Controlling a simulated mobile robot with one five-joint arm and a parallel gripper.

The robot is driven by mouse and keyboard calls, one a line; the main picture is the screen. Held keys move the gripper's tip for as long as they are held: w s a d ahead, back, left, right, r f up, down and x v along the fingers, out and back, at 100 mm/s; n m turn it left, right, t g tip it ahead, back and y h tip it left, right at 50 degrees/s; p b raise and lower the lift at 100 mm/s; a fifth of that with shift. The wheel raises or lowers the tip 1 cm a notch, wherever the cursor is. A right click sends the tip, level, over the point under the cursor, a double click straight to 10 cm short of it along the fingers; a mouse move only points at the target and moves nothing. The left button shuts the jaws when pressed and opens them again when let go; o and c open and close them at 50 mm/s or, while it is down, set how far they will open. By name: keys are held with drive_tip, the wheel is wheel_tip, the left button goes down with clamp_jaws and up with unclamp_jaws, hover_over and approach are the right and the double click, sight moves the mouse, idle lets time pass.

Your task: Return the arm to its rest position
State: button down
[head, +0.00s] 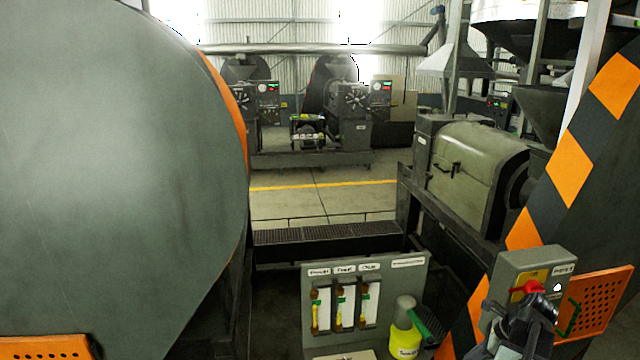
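My gripper (538,308) is at the lower right, at the end of my dark arm, which rises from the bottom edge. It is in front of a grey control box (508,268), overlapping its lower part. A red knob-like part (530,287) shows just above the gripper; I cannot tell whether they touch. The fingers are dark and small against a dark background, so their opening cannot be made out. No object is clearly seen held in it.
A large grey drum (110,170) fills the left. A panel (365,270) with several labelled gauges stands at bottom centre, beside a yellow-labelled container (404,342). An orange perforated guard (598,300) is right of my gripper. A press (470,165) stands behind; open floor (320,205) lies beyond.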

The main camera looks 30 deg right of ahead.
drive_tip(key=w+a+f+n+g+b, duration=0.1)
drive_tip(key=w+a+f+n+b, duration=0.3)
drive_tip(key=w+a, duration=0.45)
drive_tip(key=w+a+f+n+g+y+b, duration=0.15)
drive_tip(key=w+a+f+b, duration=0.35)
drive_tip(key=a, duration=0.7)
drive_tip(key=w+a+f+n+g+b, duration=0.1)
drive_tip(key=w+a+f+n+b, duration=0.3)
drive_tip(key=w+a, duration=0.55)
drive_tip(key=a+f+n+h+b, duration=0.2)
drive_tip(key=a+f+n, duration=0.2)
drive_tip(key=a+n, duration=0.6)
drive_tip(key=s+a+f+n+g+h+b, duration=0.1)
drive_tip(key=a+f+n+h+b, duration=0.1)
drive_tip(key=a+n, duration=0.7)
wheel_tip(320, 180, down, 2)
drive_tip(key=shift+a+f+n+b, duration=0.15)
drive_tip(key=shift+a+n+b, duration=0.2)
drive_tip(key=shift+n+b, duration=0.5)
drive_tip(key=shift+s, duration=0.1)
